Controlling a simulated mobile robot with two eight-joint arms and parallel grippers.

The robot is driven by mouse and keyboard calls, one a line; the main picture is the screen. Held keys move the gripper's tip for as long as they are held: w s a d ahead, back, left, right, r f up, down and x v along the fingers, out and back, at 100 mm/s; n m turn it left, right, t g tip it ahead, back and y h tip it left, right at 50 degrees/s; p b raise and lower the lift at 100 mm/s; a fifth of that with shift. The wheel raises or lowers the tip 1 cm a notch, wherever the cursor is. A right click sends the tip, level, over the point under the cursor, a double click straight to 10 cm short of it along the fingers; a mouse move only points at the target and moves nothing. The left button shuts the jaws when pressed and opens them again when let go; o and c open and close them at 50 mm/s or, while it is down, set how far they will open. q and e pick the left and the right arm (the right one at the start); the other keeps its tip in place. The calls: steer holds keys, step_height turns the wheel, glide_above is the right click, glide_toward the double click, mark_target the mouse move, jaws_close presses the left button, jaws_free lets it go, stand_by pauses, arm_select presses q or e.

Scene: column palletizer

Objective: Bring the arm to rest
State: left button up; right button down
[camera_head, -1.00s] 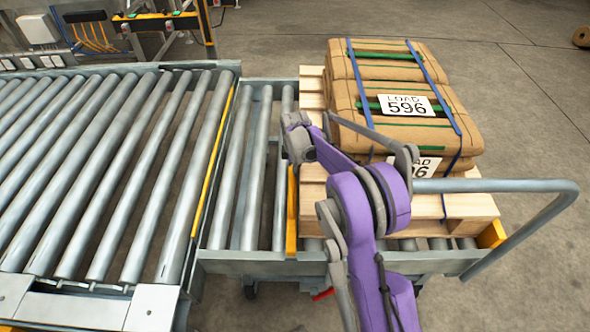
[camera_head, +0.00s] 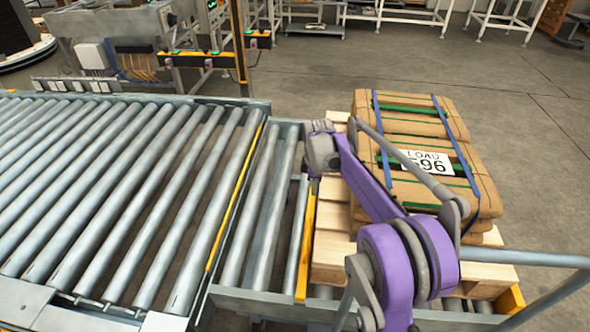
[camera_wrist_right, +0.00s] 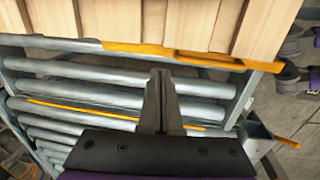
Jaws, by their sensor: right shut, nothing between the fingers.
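My right arm reaches over the cart in the head view, with its wrist above the pallet's left edge. My right gripper (camera_head: 314,186) points down there and is mostly hidden behind the wrist. In the right wrist view the gripper (camera_wrist_right: 161,78) is shut and empty, with its two dark fingers together. It is over the rollers beside the pallet's yellow-edged side, and nothing is seen touching it. My left gripper is not in view.
A grey cart handle (camera_head: 530,258) is at right. A roller conveyor (camera_head: 110,190) fills the left. Open floor (camera_head: 530,130) lies at right.

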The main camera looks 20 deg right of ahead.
steer(key=s+a+r+m+t+p, duration=0.2)
steer(key=s+a+r+m+p, duration=0.3)
steer(key=s+a+r, duration=0.55)
steer(key=s+a+m+t+p, duration=0.1)
steer(key=s+a+m+p, duration=0.1)
steer(key=s, duration=0.8)
steer(key=s+a+m+t+p, duration=0.1)
steer(key=s+a+m+p, duration=0.1)
steer(key=s, duration=0.7)
steer(key=m+p, duration=0.1)
steer(key=m, duration=0.1)
steer(key=shift+s+a+m+y, duration=0.15)
steer(key=shift+s+m+y, duration=0.15)
steer(key=shift+s, duration=0.05)
